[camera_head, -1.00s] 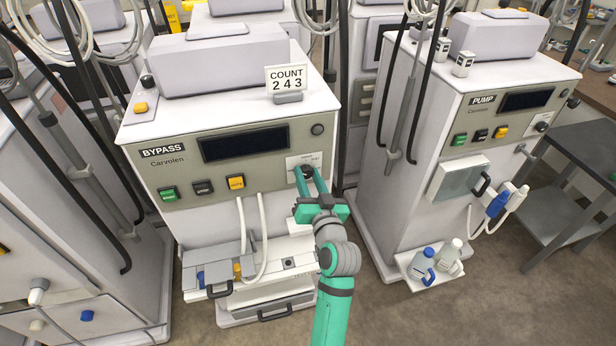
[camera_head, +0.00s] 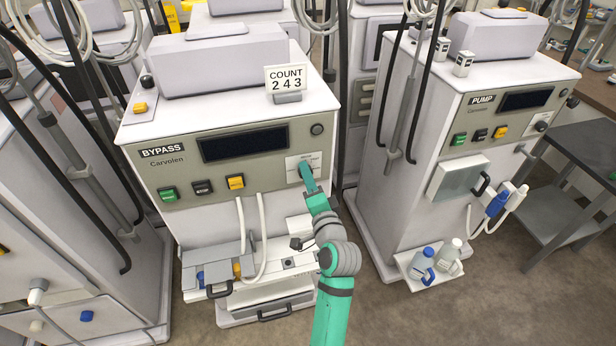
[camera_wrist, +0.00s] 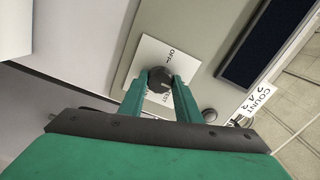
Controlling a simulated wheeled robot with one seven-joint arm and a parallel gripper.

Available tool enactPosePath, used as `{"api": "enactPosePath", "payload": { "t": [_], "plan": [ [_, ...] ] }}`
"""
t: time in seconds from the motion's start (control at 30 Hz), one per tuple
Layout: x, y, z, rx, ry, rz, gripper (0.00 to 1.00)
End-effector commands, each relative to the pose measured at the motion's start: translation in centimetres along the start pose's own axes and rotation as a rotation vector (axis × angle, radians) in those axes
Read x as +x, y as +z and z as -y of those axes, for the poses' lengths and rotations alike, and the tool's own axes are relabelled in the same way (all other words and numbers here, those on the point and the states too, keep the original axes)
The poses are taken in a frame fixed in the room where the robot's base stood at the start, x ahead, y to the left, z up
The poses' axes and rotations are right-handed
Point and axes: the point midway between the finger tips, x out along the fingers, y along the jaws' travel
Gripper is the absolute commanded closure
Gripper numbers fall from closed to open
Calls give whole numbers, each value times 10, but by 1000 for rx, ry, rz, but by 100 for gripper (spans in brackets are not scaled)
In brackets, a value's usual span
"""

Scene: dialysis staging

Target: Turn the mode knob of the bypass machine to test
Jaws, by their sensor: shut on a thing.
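The bypass machine (camera_head: 230,165) stands left of centre, with its "BYPASS" label on the front panel. Its mode knob is a dark round knob (camera_wrist: 160,78) on a white plate (camera_wrist: 150,57), seen in the wrist view. Part of a word shows above the knob and part of another below it; the jaws partly cover the plate. My gripper (camera_head: 306,170) is at the panel's right side, shut on the knob, one finger on each side, as the wrist view (camera_wrist: 160,92) shows. In the head view the gripper hides the knob.
A "COUNT 243" sign (camera_head: 286,79) stands on the bypass machine's top. Green, black and yellow buttons (camera_head: 236,182) sit left of the knob, with white hoses below. The pump machine (camera_head: 420,140) stands to the right, with floor between.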

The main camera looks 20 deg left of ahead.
Motion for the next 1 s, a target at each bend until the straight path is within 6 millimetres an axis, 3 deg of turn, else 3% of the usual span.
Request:
{"api": "enactPosePath", "payload": {
  "t": [0.6, 1.0],
  "plan": [
    [-1, -1, -2, 573, 1, -3, 92],
    [-1, -1, -3, 824, 1, -4, 92]
  ]
}}
